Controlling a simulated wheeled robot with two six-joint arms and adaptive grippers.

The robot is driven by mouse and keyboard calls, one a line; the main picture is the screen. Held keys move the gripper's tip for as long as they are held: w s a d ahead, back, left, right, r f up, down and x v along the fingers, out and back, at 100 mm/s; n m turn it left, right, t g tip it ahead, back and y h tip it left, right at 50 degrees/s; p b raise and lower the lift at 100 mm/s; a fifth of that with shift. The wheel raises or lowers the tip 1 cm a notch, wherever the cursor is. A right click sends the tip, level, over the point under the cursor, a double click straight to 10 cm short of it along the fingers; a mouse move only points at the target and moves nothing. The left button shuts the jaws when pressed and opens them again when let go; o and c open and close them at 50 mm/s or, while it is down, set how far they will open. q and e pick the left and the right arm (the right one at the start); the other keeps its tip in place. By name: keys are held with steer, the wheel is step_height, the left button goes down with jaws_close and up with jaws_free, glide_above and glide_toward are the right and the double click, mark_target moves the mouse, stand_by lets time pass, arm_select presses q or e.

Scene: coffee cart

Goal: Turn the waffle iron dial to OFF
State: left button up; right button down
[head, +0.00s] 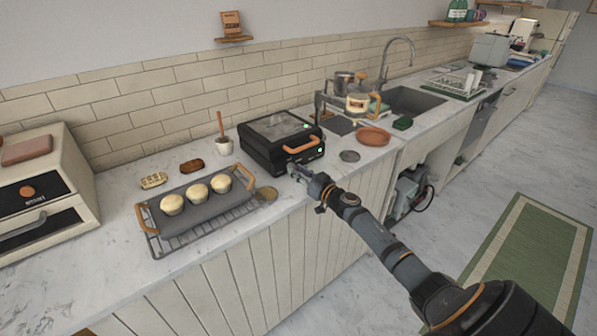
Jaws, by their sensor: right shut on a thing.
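The black waffle iron (268,129) stands closed on the marble counter, with an orange-brown handle at its front and small green lights on its right side. My right gripper (294,171) reaches in from the lower right to the low front of the iron. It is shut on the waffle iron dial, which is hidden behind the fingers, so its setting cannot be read. My left gripper is not in view.
A wire rack with a dark tray (231,207) and several muffins stands left of the iron. A terracotta dish (373,136) and sink (411,101) lie to the right.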

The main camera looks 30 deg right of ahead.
steer(key=n+p, duration=0.1)
steer(key=n, duration=0.2)
steer(key=shift+p, duration=0.3)
steer(key=n, duration=0.3)
steer(key=shift+n+p, duration=0.4)
steer(key=n, duration=0.3)
steer(key=shift+n, duration=0.3)
steer(key=n, duration=0.3)
steer(key=shift+f+n+h, duration=0.1)
steer(key=shift+n+h, duration=0.2)
steer(key=n, duration=0.3)
steer(key=shift+b, duration=0.3)
steer(key=n+b, duration=0.1)
steer(key=n, duration=0.3)
steer(key=shift+a+n, duration=0.1)
steer(key=shift+n, duration=0.3)
steer(key=n+b, duration=0.1)
steer(key=n, duration=0.3)
steer(key=shift+f+h+b, duration=0.15)
steer(key=shift+h+b, duration=0.15)
steer(key=shift+n+b, duration=0.55)
steer(key=shift+n, duration=1.45)
